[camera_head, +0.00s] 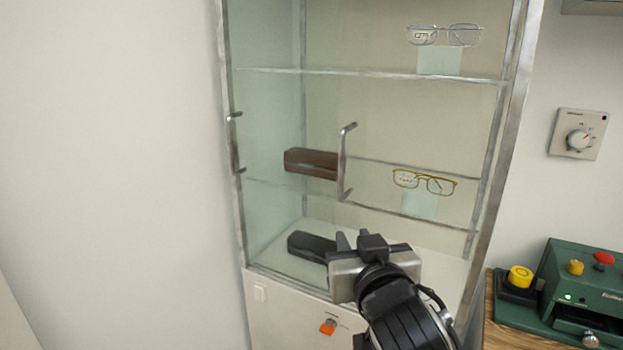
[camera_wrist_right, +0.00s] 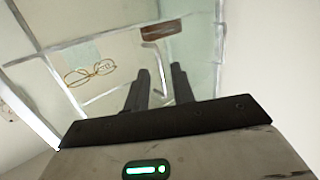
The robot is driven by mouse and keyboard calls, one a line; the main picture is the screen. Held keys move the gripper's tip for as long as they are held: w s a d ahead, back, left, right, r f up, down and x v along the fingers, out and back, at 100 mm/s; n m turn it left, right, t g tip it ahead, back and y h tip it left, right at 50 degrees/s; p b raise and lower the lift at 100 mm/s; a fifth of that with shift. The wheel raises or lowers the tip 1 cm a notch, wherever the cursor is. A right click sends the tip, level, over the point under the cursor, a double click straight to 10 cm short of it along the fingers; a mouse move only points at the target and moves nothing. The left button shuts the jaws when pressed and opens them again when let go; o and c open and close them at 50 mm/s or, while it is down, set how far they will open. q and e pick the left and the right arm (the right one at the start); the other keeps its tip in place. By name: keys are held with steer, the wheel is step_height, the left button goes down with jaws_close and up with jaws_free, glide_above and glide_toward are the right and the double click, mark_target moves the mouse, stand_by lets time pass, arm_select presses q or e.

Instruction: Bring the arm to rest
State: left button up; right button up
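My right gripper (camera_head: 353,238) is in front of the lower part of a glass cabinet (camera_head: 227,100), its arm coming in from the lower right. In the right wrist view, its two fingers (camera_wrist_right: 161,72) stand apart with nothing held between them. A metal door handle (camera_head: 345,162) is above the gripper in the head view. In the wrist view, the handle (camera_wrist_right: 158,62) shows beyond the fingertips, apart from them as far as I can tell. My left gripper is not in view.
The cabinet holds clear-framed glasses (camera_head: 443,35), amber glasses (camera_head: 424,181), a brown case (camera_head: 311,163) and a black case (camera_head: 309,246), partly hidden by my gripper. At right are a green machine (camera_head: 590,280) on a wooden top and a wall dial (camera_head: 578,135). The left side is bare wall.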

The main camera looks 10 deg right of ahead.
steer(key=s+f+n+g+y, duration=0.1)
steer(key=s+f+g, duration=0.2)
steer(key=f, duration=1.1)
steer(key=s+d+f+g, duration=0.2)
steer(key=s+f, duration=0.7)
steer(key=f, duration=0.1)
steer(key=s+d+f+g+y, duration=0.1)
steer(key=s+d+f, duration=0.1)
steer(key=s+f, duration=0.7)
step_height(320, 180, down, 2)
steer(key=shift+s+d+f+n+g, duration=0.25)
steer(key=shift+n+g, duration=0.15)
